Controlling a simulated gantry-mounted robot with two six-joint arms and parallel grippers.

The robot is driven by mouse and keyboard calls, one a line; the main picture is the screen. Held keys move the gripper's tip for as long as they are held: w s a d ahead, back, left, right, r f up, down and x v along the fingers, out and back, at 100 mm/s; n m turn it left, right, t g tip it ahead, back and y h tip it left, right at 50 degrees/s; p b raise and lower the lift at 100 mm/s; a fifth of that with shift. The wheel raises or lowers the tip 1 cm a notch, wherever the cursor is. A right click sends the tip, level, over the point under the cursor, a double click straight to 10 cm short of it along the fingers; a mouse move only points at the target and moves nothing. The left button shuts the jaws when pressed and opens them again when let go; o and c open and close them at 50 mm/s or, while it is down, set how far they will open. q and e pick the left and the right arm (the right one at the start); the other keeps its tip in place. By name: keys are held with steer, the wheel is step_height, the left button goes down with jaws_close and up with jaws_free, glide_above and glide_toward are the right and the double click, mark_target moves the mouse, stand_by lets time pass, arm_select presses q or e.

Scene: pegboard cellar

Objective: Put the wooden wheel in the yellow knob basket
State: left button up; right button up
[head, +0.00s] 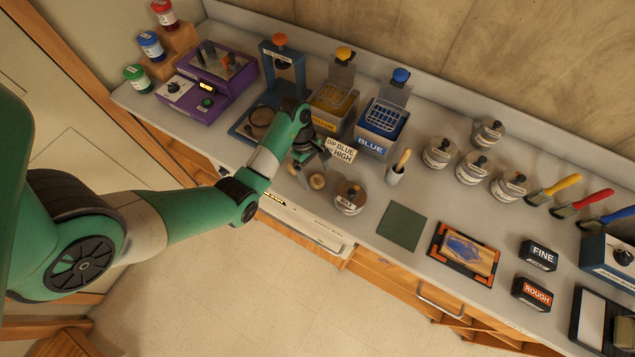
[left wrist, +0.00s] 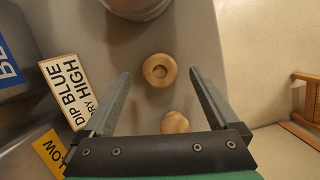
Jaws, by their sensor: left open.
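Two small round wooden pieces lie on the grey bench. The wooden wheel (head: 317,181), with a dark centre hole, also shows in the left wrist view (left wrist: 160,70); the second piece (head: 293,169) is partly hidden by my gripper in the left wrist view (left wrist: 174,122). My left gripper (head: 311,160) is open and empty above them. In the left wrist view its fingers (left wrist: 159,75) stand on either side of the holed wheel, apart from it. The yellow knob basket (head: 344,54) is at the yellow tank (head: 333,108), behind my gripper. My right gripper is not in view.
A blue tank (head: 376,137) with a blue-knobbed basket (head: 401,76) stands right of the yellow one. A sign (head: 340,151) reading "DIP BLUE" stands before them. The bench's front edge is near.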

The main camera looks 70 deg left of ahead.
arm_select(q)
steer(key=shift+x, duration=0.95)
jaws_close()
steer(key=shift+s+d+r+p, duration=0.15)
steer(key=shift+r+p, duration=1)
steer(key=shift+r, duration=1.15)
steer(key=s+d+r+p, duration=0.8)
steer(key=s+d+p, duration=0.1)
steer(key=d+p, duration=0.1)
steer(key=shift+r+p, duration=0.25)
steer(key=shift+p, duration=0.45)
